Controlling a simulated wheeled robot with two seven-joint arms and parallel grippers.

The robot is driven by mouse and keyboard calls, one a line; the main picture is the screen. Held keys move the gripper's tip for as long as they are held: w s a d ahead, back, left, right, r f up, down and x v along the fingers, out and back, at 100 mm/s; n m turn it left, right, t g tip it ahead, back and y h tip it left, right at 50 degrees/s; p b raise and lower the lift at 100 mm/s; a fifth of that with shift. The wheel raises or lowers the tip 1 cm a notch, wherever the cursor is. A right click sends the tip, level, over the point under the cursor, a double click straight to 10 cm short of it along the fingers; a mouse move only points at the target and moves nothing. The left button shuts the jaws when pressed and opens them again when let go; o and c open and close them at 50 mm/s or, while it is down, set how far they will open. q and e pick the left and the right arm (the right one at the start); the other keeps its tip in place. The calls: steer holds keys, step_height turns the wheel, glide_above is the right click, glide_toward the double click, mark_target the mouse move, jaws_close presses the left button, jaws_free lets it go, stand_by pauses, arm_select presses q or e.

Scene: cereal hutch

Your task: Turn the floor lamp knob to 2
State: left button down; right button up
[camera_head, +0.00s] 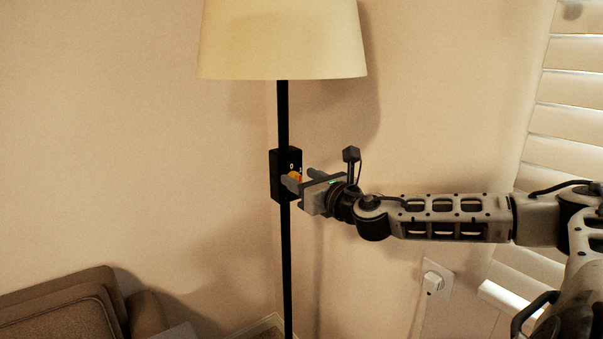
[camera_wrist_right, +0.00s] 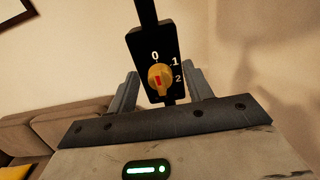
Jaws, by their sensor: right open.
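The floor lamp has a cream shade (camera_head: 282,40), a thin black pole (camera_head: 286,260) and a black switch box (camera_head: 276,175). The box (camera_wrist_right: 142,50) also shows in the right wrist view, with white marks 0, 1 and 2. The round orange-yellow knob (camera_wrist_right: 160,78) sits on its face, and its red mark appears to point up toward 0. The knob (camera_head: 296,176) is partly hidden by my gripper in the head view. My right gripper (camera_head: 302,178) is open at the box, with one finger on each side of the knob. Contact cannot be made out. My left gripper is not in view.
A brown sofa (camera_head: 60,305) stands at lower left. A wall outlet with a white plug (camera_head: 433,283) is below my right arm. Window blinds (camera_head: 575,90) are at the right.

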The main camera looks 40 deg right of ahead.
steer(key=shift+w, duration=0.35)
steer(key=c, duration=1)
steer(key=shift+o, duration=0.2)
